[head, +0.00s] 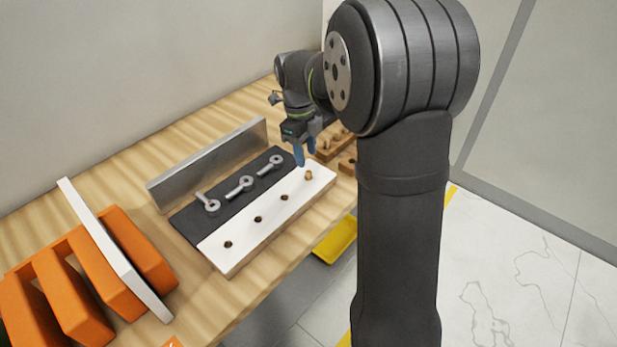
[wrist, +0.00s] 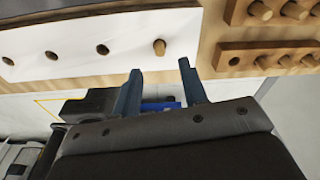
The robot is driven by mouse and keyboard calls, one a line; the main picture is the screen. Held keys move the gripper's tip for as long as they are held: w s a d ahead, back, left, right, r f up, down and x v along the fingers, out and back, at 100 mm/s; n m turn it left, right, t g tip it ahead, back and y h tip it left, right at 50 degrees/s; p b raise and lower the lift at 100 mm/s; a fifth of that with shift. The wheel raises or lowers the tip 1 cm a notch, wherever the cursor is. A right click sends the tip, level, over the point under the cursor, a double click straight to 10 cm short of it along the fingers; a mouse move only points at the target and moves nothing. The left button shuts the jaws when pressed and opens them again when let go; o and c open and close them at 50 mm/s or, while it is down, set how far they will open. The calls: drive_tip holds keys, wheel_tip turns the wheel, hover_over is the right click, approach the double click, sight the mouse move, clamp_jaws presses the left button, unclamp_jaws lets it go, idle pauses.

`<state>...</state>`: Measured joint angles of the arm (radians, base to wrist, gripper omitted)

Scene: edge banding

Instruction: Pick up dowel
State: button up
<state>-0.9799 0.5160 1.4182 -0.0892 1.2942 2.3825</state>
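Wooden dowels (wrist: 261,11) stand in a wooden rack at the upper right of the wrist view. More dowels (wrist: 287,61) stand in a second rack just below it, which has one empty hole at its left. Another dowel (head: 308,175) stands in the end hole of the white board (head: 277,222); it also shows in the wrist view (wrist: 159,47). My gripper (head: 301,162) is near this end of the board. In the wrist view my gripper (wrist: 160,67) is open, with nothing between its two blue fingers. The inserted dowel appears just beyond the gap between the fingertips.
A dark plate with several metal clamps (head: 240,185) and an upright grey fence (head: 212,165) lie behind the board. Orange blocks (head: 72,295) with a leaning white panel (head: 115,250) are at the left. A yellow tray (head: 337,241) is below the table edge.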

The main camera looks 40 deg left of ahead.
sight(308, 171)
drive_tip(key=f, duration=0.5)
drive_tip(key=shift+w+d+f, duration=0.1)
drive_tip(key=shift+d+f, duration=0.2)
clamp_jaws()
